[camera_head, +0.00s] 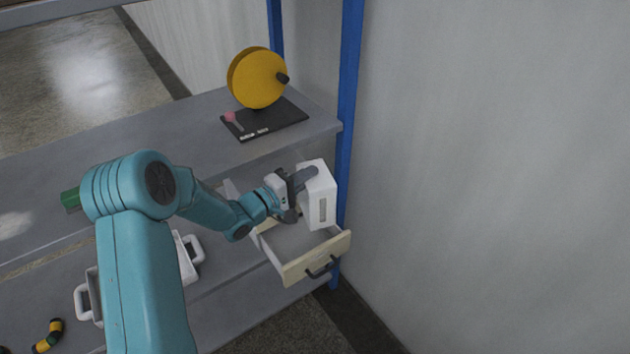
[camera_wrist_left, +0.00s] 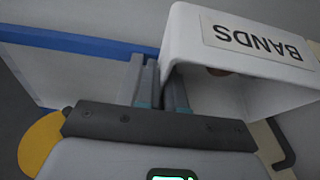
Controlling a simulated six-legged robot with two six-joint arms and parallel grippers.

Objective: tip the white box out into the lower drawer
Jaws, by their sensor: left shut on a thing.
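The white box (camera_head: 320,195) is in the grip of my left gripper (camera_head: 303,183), held above an open drawer. In the left wrist view the white box (camera_wrist_left: 245,60) carries a label reading BANDS, upside down in the picture. The fingers of my left gripper (camera_wrist_left: 160,85) are shut on one of its walls. A small brownish thing (camera_wrist_left: 216,71) shows at the box's opening; the rest of its contents is hidden. The open drawer (camera_head: 315,262) has a pale front and a dark handle. Its visible floor looks bare; part is hidden by the box and arm.
A yellow disc (camera_head: 257,78) stands on a black board (camera_head: 264,118) on the upper shelf. A white-handled container (camera_head: 187,262) is partly behind my left arm. A black-and-yellow piece (camera_head: 48,336) lies at lower left. A blue post (camera_head: 349,110) rises close beside the box.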

